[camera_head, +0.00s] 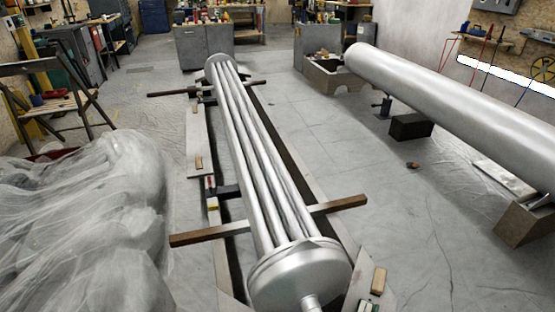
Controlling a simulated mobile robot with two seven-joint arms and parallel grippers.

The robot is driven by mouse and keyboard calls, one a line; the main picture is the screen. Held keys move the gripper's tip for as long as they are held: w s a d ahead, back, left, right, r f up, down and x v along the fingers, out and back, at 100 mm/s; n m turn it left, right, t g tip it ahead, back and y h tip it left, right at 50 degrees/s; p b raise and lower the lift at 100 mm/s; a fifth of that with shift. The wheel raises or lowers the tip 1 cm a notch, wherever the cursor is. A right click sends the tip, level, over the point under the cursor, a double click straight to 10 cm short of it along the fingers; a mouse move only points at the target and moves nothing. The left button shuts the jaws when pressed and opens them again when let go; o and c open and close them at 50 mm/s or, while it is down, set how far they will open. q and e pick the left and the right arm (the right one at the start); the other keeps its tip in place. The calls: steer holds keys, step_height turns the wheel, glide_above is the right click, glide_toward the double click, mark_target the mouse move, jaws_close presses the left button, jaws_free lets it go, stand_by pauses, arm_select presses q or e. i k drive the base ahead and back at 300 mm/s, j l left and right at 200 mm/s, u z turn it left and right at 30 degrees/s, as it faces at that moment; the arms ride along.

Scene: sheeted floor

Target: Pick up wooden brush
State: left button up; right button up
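I cannot tell for certain which item is the wooden brush. A tan wooden block-like piece (379,280) rests on the grey plank at the lower right, beside the round end of the metal tube bundle (300,272). A smaller similar wooden piece (198,162) lies on the plank left of the bundle. A small brownish item (412,165) lies on the floor to the right, too small to make out. Neither of my grippers is in view.
The long tube bundle rests on wooden cross beams (338,204) in mid-view. A large metal cylinder (450,105) stands on supports at the right. Clear plastic sheeting (85,225) is heaped at the lower left, near a trestle (55,100). Sheeted floor (400,220) between bundle and cylinder is mostly free.

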mark_target(379, 276)
steer(key=z, duration=0.25)
steer(key=l+z, duration=0.65)
steer(key=i+l+z, duration=0.1)
steer(key=l+z, duration=0.25)
steer(key=i+l+z, duration=0.3)
steer(key=i+l, duration=0.3)
steer(key=i+l+z, duration=0.35)
steer(key=i+l, duration=0.15)
steer(key=i+u, duration=0.85)
steer(key=u, duration=0.15)
steer(key=i+l+u, duration=0.45)
steer(key=i+u, duration=0.1)
steer(key=u, duration=0.35)
steer(key=i+u, duration=0.15)
steer(key=u, duration=0.3)
steer(key=i+u, duration=0.1)
steer(key=u, duration=0.3)
steer(key=i+l+u, duration=0.1)
steer(key=u, duration=0.35)
steer(key=i+l+u, duration=0.1)
steer(key=u, duration=0.35)
steer(key=i+l+u, duration=0.15)
steer(key=u, duration=0.3)
steer(key=i+l+u, duration=0.1)
steer(key=l+u, duration=0.15)
steer(key=u, duration=0.15)
steer(key=i+l+u, duration=0.1)
steer(key=u, duration=0.35)
steer(key=k+l, duration=0.05)
steer(key=l, duration=0.05)
